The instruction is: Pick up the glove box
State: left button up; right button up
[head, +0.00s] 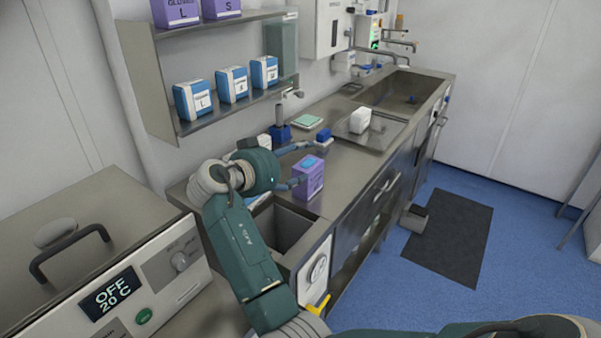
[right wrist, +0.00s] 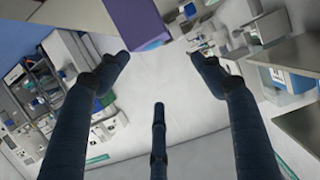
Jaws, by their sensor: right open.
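A purple glove box (head: 309,180) with a blue top opening stands upright on the steel counter, right by the edge of the small sink. My right gripper (head: 313,164) is open and empty beside it, its fingers pointing right toward the box. One finger reaches behind the box and another ends at its left side; I cannot tell whether they touch. In the right wrist view, part of the purple box (right wrist: 150,18) shows at the top, beyond the spread fingertips (right wrist: 158,65). My left gripper is not in view.
Purple boxes (head: 176,12) stand on the upper shelf and blue-white boxes (head: 232,85) on the lower one. A small sink (head: 283,230) opens in front of the box. A white container (head: 360,120) stands farther back on the counter. An oven-like device (head: 110,290) is at left.

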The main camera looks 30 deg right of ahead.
aim_at(311, 176)
jog(key=f, duration=0.2)
jog(key=f+p, duration=0.1)
jog(key=f, duration=0.1)
jog(key=d+f, duration=0.1)
jog(key=f, duration=0.2)
jog(key=shift+s+f+p, duration=0.1)
jog(key=shift+s+p, duration=0.05)
jog(key=shift+p, duration=0.15)
jog(key=p+x, duration=0.1)
jog(key=x, duration=0.1)
jog(key=shift+d, duration=0.35)
jog(key=x, duration=0.3)
jog(key=shift+w+d+f+p, duration=0.2)
jog(key=shift+p, duration=0.15)
jog(key=shift+d+f, duration=0.1)
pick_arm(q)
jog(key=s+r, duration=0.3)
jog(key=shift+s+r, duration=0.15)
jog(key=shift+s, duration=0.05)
pick_arm(e)
jog(key=c, duration=1)
jog(key=shift+o, duration=0.2)
